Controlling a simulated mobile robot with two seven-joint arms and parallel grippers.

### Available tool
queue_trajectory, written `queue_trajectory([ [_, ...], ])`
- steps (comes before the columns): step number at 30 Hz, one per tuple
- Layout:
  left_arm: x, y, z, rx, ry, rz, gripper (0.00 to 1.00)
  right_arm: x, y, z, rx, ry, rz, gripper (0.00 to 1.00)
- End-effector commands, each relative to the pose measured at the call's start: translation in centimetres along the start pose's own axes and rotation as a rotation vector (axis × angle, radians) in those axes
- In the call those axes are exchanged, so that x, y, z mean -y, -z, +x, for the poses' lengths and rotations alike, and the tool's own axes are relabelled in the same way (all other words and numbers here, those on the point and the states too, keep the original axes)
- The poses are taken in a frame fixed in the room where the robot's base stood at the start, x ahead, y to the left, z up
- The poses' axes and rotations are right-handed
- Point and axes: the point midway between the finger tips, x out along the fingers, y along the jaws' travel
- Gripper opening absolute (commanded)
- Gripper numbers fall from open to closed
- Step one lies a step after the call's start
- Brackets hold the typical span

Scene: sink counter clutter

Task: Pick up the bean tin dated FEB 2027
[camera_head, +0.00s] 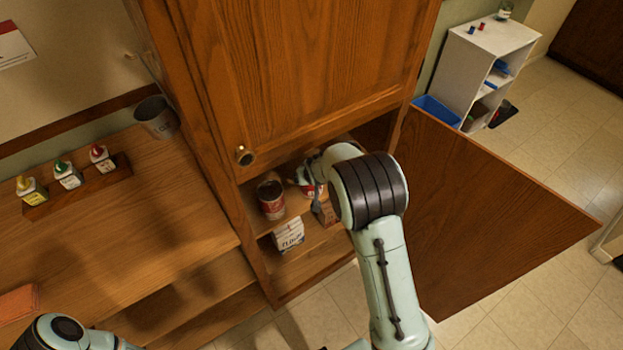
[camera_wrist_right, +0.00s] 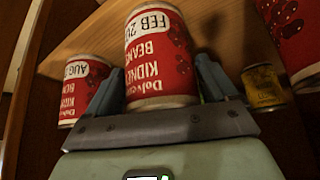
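The red kidney bean tin marked "FEB 20…" (camera_wrist_right: 160,55) sits between the two fingers of my right gripper (camera_wrist_right: 159,66) in the right wrist view. The rest of its year is cut off. The fingers lie close along both its sides; whether they press on it cannot be told. Its lettering appears upside down there. A second bean tin marked "AUG 20…" (camera_wrist_right: 80,92) stands just left of the left finger. In the head view my right arm reaches into the open cabinet and largely hides its gripper. My left gripper is out of view.
In the wrist view, another red tin (camera_wrist_right: 296,38) and a yellow tin (camera_wrist_right: 262,86) stand on the right. In the head view, a red tin (camera_head: 271,200) and white carton (camera_head: 288,235) sit in the cabinet. The open door (camera_head: 490,220) stands right of my arm.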

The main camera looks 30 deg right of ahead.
Motion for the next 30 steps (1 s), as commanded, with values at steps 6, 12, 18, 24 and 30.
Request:
queue_trajectory([
  [6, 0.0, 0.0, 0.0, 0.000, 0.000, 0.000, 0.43, 0.0, 0.1, -0.1, -0.003, 0.001, 0.000, 0.30],
  [12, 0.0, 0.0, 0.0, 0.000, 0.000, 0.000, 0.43, 0.0, 0.2, -0.1, -0.003, 0.001, 0.000, 0.30],
  [18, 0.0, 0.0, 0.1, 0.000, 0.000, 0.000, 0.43, 0.1, 0.8, -1.1, -0.006, 0.003, 0.000, 0.30],
  [24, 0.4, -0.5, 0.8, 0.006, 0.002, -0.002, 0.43, 0.2, -1.4, -2.7, -0.001, 0.003, -0.002, 0.30],
  [30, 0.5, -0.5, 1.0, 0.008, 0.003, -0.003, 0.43, 0.3, -5.1, -5.2, 0.000, 0.005, -0.003, 0.30],
])
